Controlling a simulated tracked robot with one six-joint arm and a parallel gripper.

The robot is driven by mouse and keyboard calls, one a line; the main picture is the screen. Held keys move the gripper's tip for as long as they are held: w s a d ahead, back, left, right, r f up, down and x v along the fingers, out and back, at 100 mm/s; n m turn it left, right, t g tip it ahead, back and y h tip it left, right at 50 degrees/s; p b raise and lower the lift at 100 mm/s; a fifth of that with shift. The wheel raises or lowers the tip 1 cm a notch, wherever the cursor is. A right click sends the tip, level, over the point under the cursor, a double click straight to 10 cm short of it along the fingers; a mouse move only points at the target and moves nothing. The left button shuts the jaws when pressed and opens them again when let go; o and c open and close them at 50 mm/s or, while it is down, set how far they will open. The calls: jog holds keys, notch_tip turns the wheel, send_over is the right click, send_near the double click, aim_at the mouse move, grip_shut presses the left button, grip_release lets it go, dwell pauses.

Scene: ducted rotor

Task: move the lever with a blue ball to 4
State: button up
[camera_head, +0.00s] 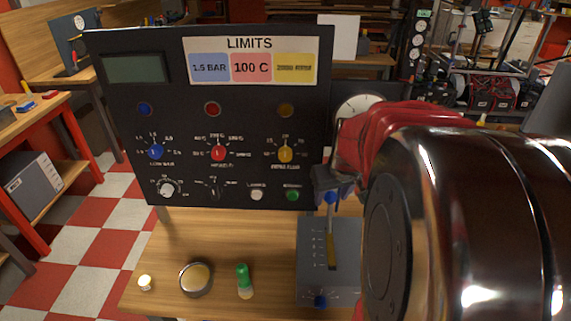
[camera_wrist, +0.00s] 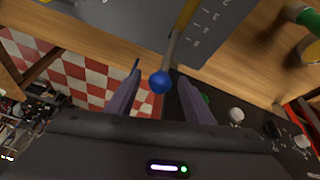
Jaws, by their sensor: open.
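The blue ball (camera_head: 331,197) tops a thin lever that rises from a slotted grey box (camera_head: 346,283) at the right of the table. In the head view the lever stands near the slot's far end. My gripper (camera_head: 332,182) is open at the ball, just in front of the black panel. In the wrist view the ball (camera_wrist: 160,83) lies between my two spread fingers, with visible gaps on both sides. The grey box (camera_wrist: 130,22) also shows there.
The black panel (camera_head: 120,122) with knobs and lamps stands close behind the box. A green-topped cylinder (camera_head: 244,280), a round brass-topped object (camera_head: 196,279) and a small pale object (camera_head: 145,283) stand left on the wooden table (camera_head: 215,236). A blue knob (camera_head: 320,301) is on the box's front.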

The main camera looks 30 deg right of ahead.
jog(key=shift+c, duration=0.4)
grip_shut()
